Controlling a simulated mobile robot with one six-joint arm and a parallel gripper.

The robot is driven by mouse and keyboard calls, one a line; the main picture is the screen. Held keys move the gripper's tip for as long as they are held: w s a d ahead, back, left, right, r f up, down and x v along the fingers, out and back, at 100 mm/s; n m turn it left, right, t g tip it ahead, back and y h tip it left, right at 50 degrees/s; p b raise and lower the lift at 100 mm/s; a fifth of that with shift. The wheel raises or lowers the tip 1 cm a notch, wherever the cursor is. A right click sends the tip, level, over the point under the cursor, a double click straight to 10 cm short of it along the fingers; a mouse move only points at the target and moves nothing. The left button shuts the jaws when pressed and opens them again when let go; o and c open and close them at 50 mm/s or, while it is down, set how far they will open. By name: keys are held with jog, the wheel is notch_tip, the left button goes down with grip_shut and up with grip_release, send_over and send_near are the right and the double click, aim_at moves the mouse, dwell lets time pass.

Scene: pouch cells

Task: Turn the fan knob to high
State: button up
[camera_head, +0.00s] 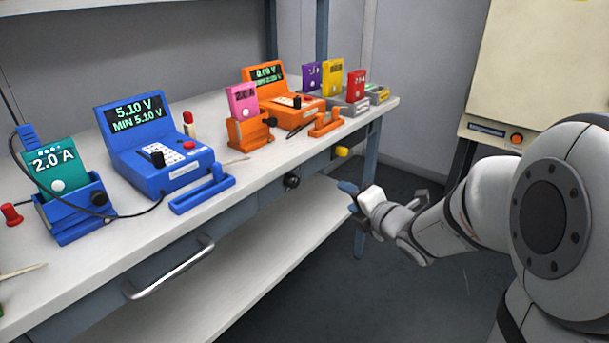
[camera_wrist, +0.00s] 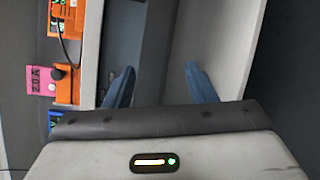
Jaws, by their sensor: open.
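A round black knob (camera_head: 291,181) sticks out from the front edge of the workbench, below the orange devices. A yellow knob (camera_head: 342,151) sits farther right on the same front face. I see no readable label marking either as the fan knob. My gripper (camera_head: 349,190) is in front of the bench, to the right of the black knob and apart from it. In the wrist view my gripper (camera_wrist: 160,80) shows two blue fingers spread apart with nothing between them. Neither knob is clear in the wrist view.
The bench top (camera_head: 215,120) holds a blue meter (camera_head: 150,140), a teal 2.0 A cell (camera_head: 55,170) in a blue dock, a pink cell (camera_head: 242,100) and an orange meter (camera_head: 275,85). A drawer handle (camera_head: 170,272) juts out at front left. A cream cabinet (camera_head: 540,70) stands at right.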

aim_at(296, 183)
jog(key=a+n+y, duration=0.2)
jog(key=a+n, duration=0.1)
jog(key=a+r+n+g+y, duration=0.1)
jog(key=a+n+y, duration=0.1)
jog(key=a+n, duration=0.1)
jog(key=a+r+n+g+y+b, duration=0.1)
jog(key=a+n+y, duration=0.2)
jog(key=a, duration=0.1)
jog(key=shift+w+r+n, duration=0.15)
jog(key=shift+w+n, duration=0.1)
jog(key=shift+n, duration=0.05)
jog(key=shift+x, duration=0.85)
jog(key=shift+r, duration=0.1)
jog(key=shift+c, duration=0.3)
jog(key=c, duration=0.9)
jog(key=shift+d, duration=0.35)
jog(key=shift+a, duration=0.3)
